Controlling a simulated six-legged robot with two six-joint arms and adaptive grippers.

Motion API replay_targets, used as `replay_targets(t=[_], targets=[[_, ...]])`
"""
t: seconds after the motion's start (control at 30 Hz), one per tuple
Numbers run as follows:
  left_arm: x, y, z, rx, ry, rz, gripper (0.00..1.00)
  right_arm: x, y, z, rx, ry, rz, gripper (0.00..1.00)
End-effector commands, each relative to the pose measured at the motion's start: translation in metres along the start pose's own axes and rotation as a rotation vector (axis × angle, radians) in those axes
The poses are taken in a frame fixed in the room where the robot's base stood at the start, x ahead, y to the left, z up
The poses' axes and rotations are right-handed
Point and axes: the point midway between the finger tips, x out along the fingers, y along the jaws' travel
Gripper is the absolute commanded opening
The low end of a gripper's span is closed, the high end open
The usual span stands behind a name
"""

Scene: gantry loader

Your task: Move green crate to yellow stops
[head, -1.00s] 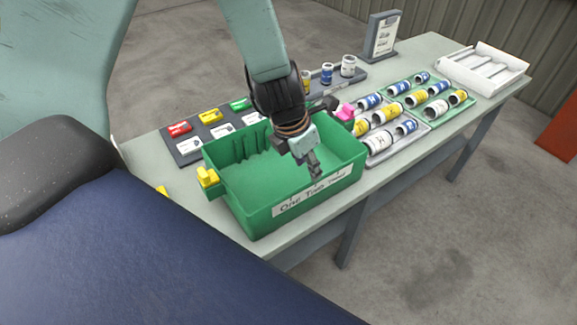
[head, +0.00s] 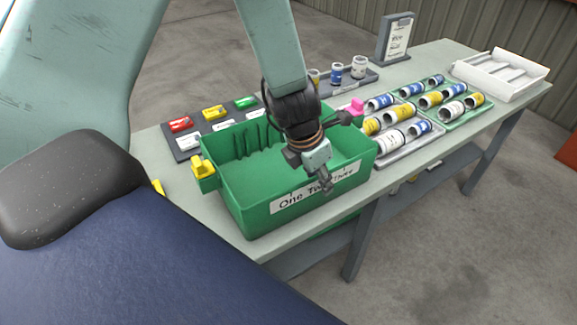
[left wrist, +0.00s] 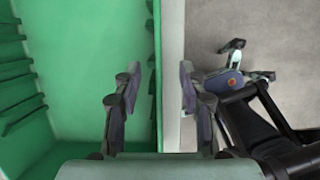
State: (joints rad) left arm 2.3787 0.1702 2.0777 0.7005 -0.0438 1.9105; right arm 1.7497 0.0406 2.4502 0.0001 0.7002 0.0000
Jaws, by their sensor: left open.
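The green crate (head: 235,195) stands on the table, with a white hand-lettered label on its front wall. A yellow piece (head: 203,168) is at its left end and a pink piece (head: 355,107) at its right end. A small yellow block (head: 158,187), perhaps one of the yellow stops, shows at the table's left, partly hidden. My left gripper (head: 325,182) is open at the crate's front wall. In the left wrist view, the open left gripper (left wrist: 157,92) has one finger on the inner side of the crate wall (left wrist: 142,40) and one outside. My right gripper is not recognisable.
Behind the crate is a dark tray (head: 183,150) with red, yellow and green pieces. To the right are trays of cans (head: 440,125), a white tray (head: 500,88) and a sign stand (head: 394,38). The table's front edge (head: 420,150) is close to the crate.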

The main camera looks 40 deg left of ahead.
Motion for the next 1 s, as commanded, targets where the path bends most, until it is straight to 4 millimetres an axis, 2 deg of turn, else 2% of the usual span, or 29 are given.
replay_targets(t=[0.5, 0.83, 1.0], targets=[[0.048, 0.002, -0.004, 0.002, 0.001, 0.0, 0.41, 0.045, 0.0, 0.0, -0.001, 0.001, 0.0, 0.0], [0.05, 0.002, -0.002, 0.001, 0.0, 0.0, 0.41, 0.046, 0.0, 0.0, -0.001, 0.0, 0.0, 0.0], [0.05, 0.002, -0.002, 0.001, 0.0, 0.0, 0.27, 0.046, 0.0, 0.0, -0.001, 0.001, 0.0, 0.0]])
